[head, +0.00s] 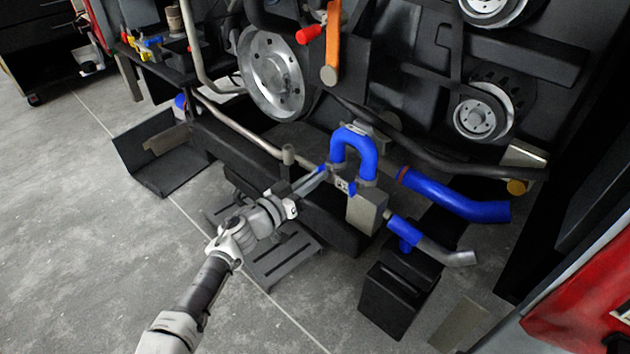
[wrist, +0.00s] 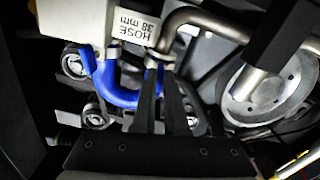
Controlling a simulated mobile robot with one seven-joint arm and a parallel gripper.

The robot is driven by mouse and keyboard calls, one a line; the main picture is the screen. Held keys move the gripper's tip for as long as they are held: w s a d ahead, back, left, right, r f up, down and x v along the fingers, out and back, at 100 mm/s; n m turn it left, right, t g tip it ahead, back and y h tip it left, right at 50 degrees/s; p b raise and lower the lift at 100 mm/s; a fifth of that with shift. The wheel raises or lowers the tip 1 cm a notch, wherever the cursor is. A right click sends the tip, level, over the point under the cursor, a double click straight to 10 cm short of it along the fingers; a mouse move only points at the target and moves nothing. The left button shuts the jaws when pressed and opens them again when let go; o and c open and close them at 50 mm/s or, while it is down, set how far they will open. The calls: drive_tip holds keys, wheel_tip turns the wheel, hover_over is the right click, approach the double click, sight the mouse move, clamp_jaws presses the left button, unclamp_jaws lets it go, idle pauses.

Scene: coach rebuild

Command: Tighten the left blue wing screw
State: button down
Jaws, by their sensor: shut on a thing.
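A blue U-shaped hose (head: 355,145) joins a metal pipe on its left to a beige box (head: 367,210) on its right. My gripper (head: 322,174) reaches up from the lower left to the clamp at the hose's left end. In the wrist view my dark fingers (wrist: 162,78) are shut at this clamp (wrist: 155,62), with a bit of blue at their tips, the left blue wing screw (wrist: 150,77). The fingers hide most of the screw, and its turn angle cannot be told. A blue tab (wrist: 86,62) shows at the other clamp beside the box.
The metal pipe (head: 240,128) runs close to my gripper, with a small upright post (head: 288,155) beside it. Pulleys (head: 272,75) and belts stand behind. A blue hose (head: 455,198) and a black bin (head: 398,295) are to the right.

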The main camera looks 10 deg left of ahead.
idle(0.4)
drive_tip(key=c, duration=1)
unclamp_jaws()
drive_tip(key=shift+o, duration=0.2)
